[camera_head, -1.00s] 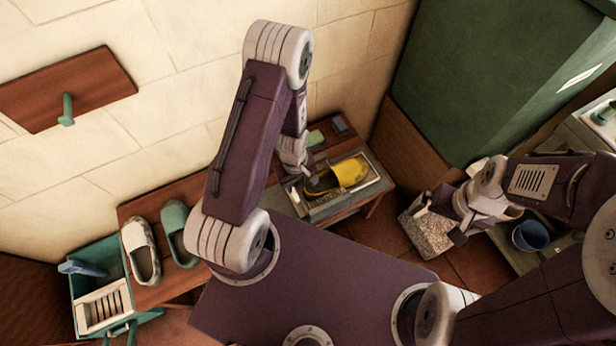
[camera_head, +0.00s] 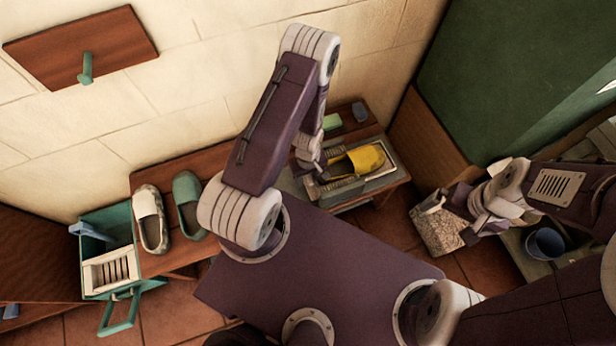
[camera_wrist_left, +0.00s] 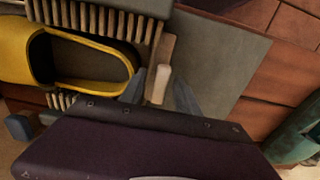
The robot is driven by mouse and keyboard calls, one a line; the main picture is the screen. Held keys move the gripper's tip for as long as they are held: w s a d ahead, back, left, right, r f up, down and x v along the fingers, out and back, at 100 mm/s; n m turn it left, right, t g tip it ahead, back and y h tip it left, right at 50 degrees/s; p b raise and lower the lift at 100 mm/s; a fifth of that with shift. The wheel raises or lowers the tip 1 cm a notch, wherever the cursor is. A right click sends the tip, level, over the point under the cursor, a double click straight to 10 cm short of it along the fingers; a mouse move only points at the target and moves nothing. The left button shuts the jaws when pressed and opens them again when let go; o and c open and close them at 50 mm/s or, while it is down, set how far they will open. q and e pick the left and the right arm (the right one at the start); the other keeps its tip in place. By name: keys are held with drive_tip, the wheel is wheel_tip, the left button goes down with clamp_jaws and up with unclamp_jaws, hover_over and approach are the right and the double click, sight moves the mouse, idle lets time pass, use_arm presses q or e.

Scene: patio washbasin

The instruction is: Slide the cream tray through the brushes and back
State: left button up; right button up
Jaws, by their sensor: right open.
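A yellow clog (camera_head: 357,161) sits in the brush station on the bench, and it shows at upper left in the left wrist view (camera_wrist_left: 108,78). Slatted brushes (camera_wrist_left: 95,20) flank it. A cream handle (camera_wrist_left: 162,84) sticks out from a pale wooden end bar (camera_wrist_left: 168,48), seemingly the tray's; the rest of the tray is mostly hidden under the clog and brushes. My left gripper (camera_wrist_left: 160,92) has its fingers apart, one on each side of the handle, with small gaps showing. My right gripper (camera_head: 466,216) is open, near a grey speckled block at the right.
A teal crate (camera_head: 106,222) with a cream slatted rack stands at left. A white shoe (camera_head: 150,220) and a green clog (camera_head: 188,203) sit on the bench beside it. A blue cup (camera_head: 545,243) stands at right, and the wall is close behind the bench.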

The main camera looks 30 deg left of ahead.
use_arm(q)
clamp_jaws()
drive_tip(key=shift+r, duration=0.1)
idle(1.2)
